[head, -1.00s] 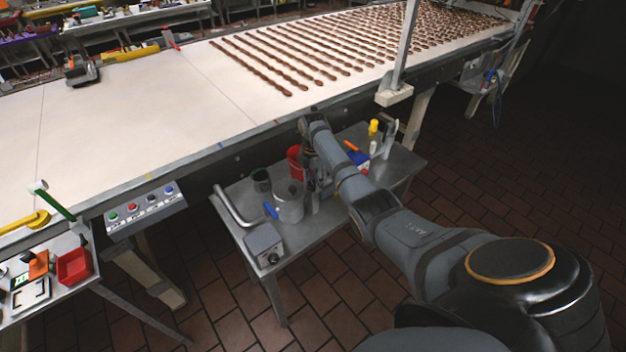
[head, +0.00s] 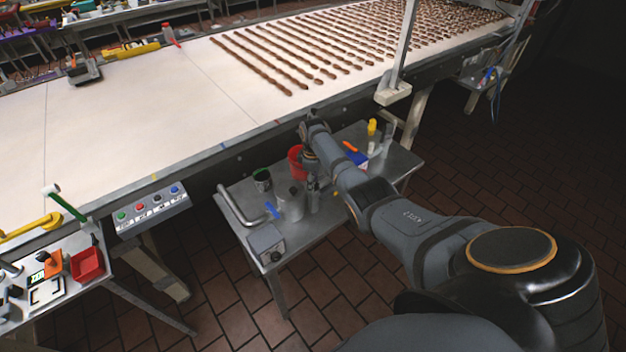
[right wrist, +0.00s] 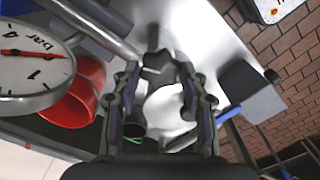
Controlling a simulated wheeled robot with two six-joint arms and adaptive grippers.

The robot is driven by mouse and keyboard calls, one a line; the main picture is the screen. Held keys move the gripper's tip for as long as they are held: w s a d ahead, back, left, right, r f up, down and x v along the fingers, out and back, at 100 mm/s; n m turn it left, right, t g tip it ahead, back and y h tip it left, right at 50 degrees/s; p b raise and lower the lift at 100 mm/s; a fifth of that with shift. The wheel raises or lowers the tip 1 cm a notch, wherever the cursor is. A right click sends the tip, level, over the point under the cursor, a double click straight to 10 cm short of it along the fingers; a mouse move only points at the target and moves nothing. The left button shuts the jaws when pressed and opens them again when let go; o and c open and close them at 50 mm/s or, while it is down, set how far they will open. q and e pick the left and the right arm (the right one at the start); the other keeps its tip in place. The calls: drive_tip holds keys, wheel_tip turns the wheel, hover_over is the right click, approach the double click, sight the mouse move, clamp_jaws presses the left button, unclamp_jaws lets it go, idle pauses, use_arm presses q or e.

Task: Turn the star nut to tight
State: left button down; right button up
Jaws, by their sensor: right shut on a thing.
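The star nut (right wrist: 168,68) is a dark grey, lobed piece in the right wrist view, in front of a pale metal vessel. My right gripper (right wrist: 163,80) has a finger on either side of it and is shut on it. In the head view my right gripper (head: 313,183) is small and reaches down onto the metal side table, beside the vessel (head: 291,206). The nut itself cannot be made out there, and any tightness marking is not readable. My left gripper is not in view.
A round pressure gauge (right wrist: 35,72) and a red bucket (right wrist: 78,95) are close on the left in the wrist view. A dark cup (head: 262,180), a grey box (head: 266,243) and a bent pipe (head: 238,207) crowd the side table (head: 310,228). The conveyor (head: 150,120) runs behind.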

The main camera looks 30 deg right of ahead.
drive_tip(key=m+p, duration=0.1)
drive_tip(key=m, duration=0.4)
drive_tip(key=shift+w+r+m, duration=0.1)
drive_tip(key=shift+m, duration=0.2)
drive_tip(key=m+p, duration=0.1)
drive_tip(key=m, duration=0.9)
drive_tip(key=shift+d+m+p, duration=0.1)
drive_tip(key=shift+m+p, duration=0.25)
drive_tip(key=shift+m, duration=0.05)
drive_tip(key=m, duration=0.5)
drive_tip(key=shift+m, duration=0.7)
drive_tip(key=o, duration=1)
drive_tip(key=shift+o, duration=0.8)
